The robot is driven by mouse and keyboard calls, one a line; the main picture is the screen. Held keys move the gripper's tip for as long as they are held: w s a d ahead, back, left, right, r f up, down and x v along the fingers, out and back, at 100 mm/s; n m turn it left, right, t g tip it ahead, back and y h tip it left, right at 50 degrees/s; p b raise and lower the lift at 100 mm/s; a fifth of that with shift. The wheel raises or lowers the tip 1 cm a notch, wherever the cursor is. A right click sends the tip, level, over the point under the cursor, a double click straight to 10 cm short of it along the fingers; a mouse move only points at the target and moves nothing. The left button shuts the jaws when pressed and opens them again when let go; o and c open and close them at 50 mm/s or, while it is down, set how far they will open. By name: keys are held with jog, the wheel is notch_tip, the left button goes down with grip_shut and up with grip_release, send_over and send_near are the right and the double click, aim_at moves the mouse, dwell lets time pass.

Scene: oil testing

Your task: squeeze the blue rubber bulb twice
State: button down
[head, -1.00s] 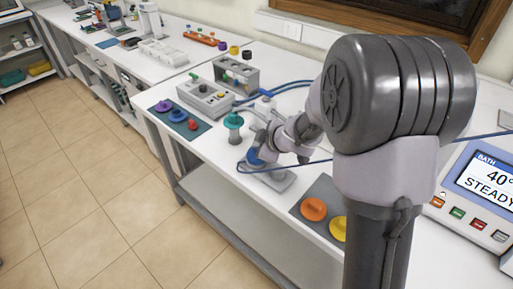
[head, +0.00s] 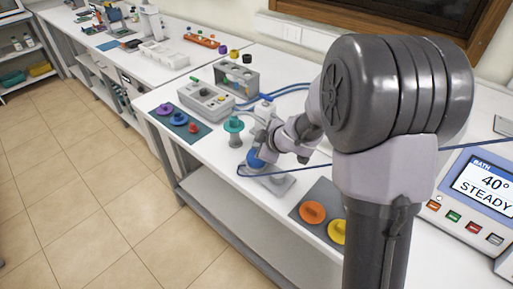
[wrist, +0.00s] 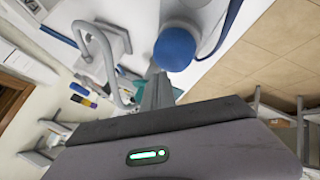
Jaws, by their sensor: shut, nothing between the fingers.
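The blue rubber bulb (head: 255,159) sits on a grey base (head: 277,184) near the front of the white bench, partly hidden by my arm in the head view. In the wrist view the round blue bulb (wrist: 175,48) is just beyond my gripper's fingertips. My gripper (wrist: 158,78) is shut with nothing between its fingers. Its tips look close to the bulb's edge, and I cannot tell whether they touch it. In the head view the fingers are not clear.
A teal stopper (head: 233,126) stands left of the bulb. A mat (head: 295,214) with orange and yellow knobs lies to the right. A blue tube (head: 290,171) loops past the bulb. A grey control box (head: 205,103) and a bath display unit (head: 467,213) also stand on the bench.

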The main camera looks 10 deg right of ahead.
jog(key=shift+r, duration=0.35)
notch_tip(320, 180, up, 5)
jog(key=p, duration=0.5)
jog(key=shift+p, duration=0.35)
jog(key=shift+f, duration=0.1)
dwell(1.9)
